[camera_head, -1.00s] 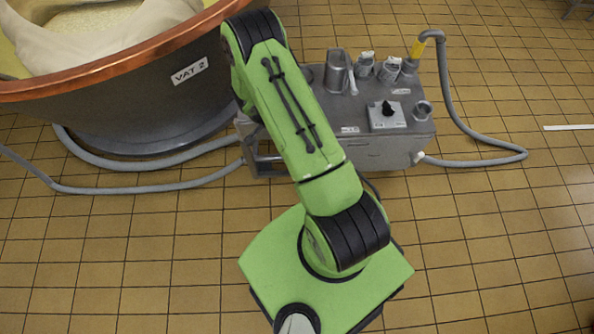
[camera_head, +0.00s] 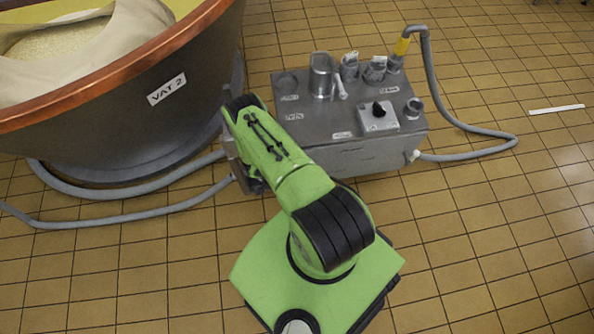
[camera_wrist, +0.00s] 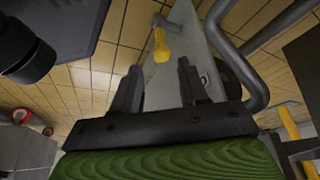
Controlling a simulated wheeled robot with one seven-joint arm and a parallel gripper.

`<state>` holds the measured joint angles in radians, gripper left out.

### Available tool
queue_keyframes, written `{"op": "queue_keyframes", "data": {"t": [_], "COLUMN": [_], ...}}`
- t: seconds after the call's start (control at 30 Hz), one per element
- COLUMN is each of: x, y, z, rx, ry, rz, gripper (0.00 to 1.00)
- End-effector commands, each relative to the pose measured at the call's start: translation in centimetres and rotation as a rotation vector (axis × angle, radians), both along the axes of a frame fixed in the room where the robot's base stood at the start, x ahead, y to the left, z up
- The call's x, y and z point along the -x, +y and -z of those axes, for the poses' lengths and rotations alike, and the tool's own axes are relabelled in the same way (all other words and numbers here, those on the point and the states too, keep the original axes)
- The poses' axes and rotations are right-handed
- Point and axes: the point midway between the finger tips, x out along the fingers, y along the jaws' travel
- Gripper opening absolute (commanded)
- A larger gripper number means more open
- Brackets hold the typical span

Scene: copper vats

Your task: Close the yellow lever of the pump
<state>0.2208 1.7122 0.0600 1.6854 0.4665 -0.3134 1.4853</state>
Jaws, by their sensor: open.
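The pump unit (camera_head: 315,118) is a grey metal box right of the vat in the head view. In the wrist view a small yellow lever (camera_wrist: 160,46) hangs from a grey pipe fitting, in front of a pale grey surface. My gripper (camera_wrist: 158,66) is open, its two dark fingers apart and empty. The lever shows between and beyond the fingertips, apart from them. In the head view my arm reaches down to the pump's left side and hides the lever and my gripper.
A copper-rimmed vat (camera_head: 120,125) stands at the left. Grey hoses (camera_head: 130,215) run along the floor to the pump. Another yellow part (camera_wrist: 289,123) shows at the right in the wrist view. Jugs and a control knob (camera_head: 379,109) sit on the pump's top.

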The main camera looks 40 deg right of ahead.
Motion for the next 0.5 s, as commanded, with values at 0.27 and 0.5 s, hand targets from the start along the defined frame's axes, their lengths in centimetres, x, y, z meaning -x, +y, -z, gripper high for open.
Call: {"op": "queue_keyframes", "data": {"t": [0.27, 0.5], "x": [0.1, 0.0], "y": [-2.8, -4.3], "z": [7.2, 10.5], "rx": [0.001, 0.001], "ry": [0.001, 0.0], "rz": [0.0, -0.001], "gripper": [0.43, 0.43]}}
